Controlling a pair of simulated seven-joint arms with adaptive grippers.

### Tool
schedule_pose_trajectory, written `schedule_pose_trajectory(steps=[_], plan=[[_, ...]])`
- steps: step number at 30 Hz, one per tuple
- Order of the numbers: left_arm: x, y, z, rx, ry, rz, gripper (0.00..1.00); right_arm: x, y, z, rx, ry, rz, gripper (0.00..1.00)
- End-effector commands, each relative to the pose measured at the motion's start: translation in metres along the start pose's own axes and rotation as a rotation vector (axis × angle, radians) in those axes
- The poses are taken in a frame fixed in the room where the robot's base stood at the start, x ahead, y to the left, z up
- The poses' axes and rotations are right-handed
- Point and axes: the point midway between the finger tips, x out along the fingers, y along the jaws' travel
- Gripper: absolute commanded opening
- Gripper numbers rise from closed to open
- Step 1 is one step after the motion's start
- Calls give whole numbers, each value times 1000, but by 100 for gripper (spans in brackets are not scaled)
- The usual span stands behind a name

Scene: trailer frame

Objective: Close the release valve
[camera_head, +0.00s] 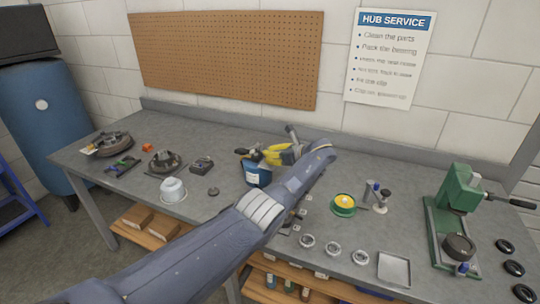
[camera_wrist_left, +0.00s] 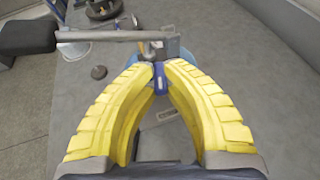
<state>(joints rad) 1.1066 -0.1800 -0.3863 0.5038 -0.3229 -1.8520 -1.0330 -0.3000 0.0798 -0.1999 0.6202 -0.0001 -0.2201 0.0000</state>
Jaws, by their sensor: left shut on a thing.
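A blue can-shaped body (camera_head: 257,175) with a pale label stands near the middle of the bench. Its blue edge shows behind the fingertips in the left wrist view (camera_wrist_left: 203,60). A grey lever (camera_wrist_left: 110,36) with a black grip (camera_wrist_left: 27,37) runs across above it; the grip also shows in the head view (camera_head: 243,152). My left gripper (camera_head: 268,155) has yellow ribbed fingers and reaches it from the right. In the left wrist view its fingertips (camera_wrist_left: 160,72) are closed on a small blue part, likely the release valve (camera_wrist_left: 160,82). The fingers hide much of it. My right gripper is out of view.
A green press (camera_head: 462,190) stands at the right. A green-yellow tin (camera_head: 344,204), several metal rings (camera_head: 333,249) and a square tray (camera_head: 394,268) lie nearer. A white tub (camera_head: 173,190) and dark hub parts (camera_head: 165,161) are at left. The pegboard wall (camera_head: 225,55) rises behind.

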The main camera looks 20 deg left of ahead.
Motion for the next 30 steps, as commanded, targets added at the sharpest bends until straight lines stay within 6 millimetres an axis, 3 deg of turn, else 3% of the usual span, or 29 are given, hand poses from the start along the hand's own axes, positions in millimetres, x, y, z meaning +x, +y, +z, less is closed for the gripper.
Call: schedule_pose_trajectory(steps=[18, 19, 25, 30], plan=[[1, 0, 2, -6, -3, 12, 0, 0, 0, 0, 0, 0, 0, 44], [1, 0, 2, -6, -4, 12, 14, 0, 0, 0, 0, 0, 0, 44], [1, 0, 1, -5, -2, 11, 37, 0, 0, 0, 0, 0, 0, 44], [0, 0, 1, -5, -1, 11, 38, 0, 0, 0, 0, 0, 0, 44]])
